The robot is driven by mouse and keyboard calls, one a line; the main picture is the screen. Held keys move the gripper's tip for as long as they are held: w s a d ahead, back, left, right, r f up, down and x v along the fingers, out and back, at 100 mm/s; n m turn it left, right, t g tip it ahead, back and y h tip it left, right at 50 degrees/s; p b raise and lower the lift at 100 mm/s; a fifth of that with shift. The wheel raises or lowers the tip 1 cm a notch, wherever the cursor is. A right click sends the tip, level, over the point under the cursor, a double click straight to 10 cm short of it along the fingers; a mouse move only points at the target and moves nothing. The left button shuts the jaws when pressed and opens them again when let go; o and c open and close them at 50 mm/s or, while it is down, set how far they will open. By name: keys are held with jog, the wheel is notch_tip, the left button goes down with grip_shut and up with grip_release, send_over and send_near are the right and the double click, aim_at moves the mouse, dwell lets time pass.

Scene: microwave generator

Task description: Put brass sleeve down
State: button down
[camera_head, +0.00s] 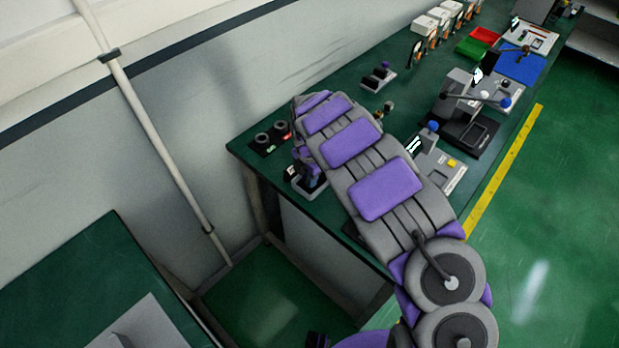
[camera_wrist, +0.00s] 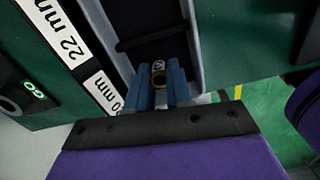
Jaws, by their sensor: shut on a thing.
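The brass sleeve (camera_wrist: 158,68) shows in the wrist view as a small yellowish ring with a dark mark, between the two blue-grey fingers. My gripper (camera_wrist: 160,85) is shut on it. Below and beyond it is a dark slot in a grey-walled holder (camera_wrist: 197,45), with white "22 mm" and partly hidden "mm" labels on its left. I cannot tell whether the sleeve touches the holder. In the head view my gripper (camera_head: 311,178) is low over a grey tray at the bench's near left corner; my arm hides much there, and the sleeve cannot be made out.
A black block (camera_head: 265,146) with two round parts and GO-type labels stands left of my gripper on the green bench (camera_head: 330,92). A grey device with a blue knob (camera_head: 433,127), a lever press (camera_head: 470,115), and red (camera_head: 478,42) and blue (camera_head: 521,65) trays stand farther along.

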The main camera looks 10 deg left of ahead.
jog(key=shift+s+a, duration=0.1)
jog(key=c, duration=1)
grip_release()
jog(key=shift+d+r, duration=0.1)
jog(key=shift+d, duration=0.15)
jog(key=shift+c, duration=0.2)
jog(key=shift+a+r, duration=0.1)
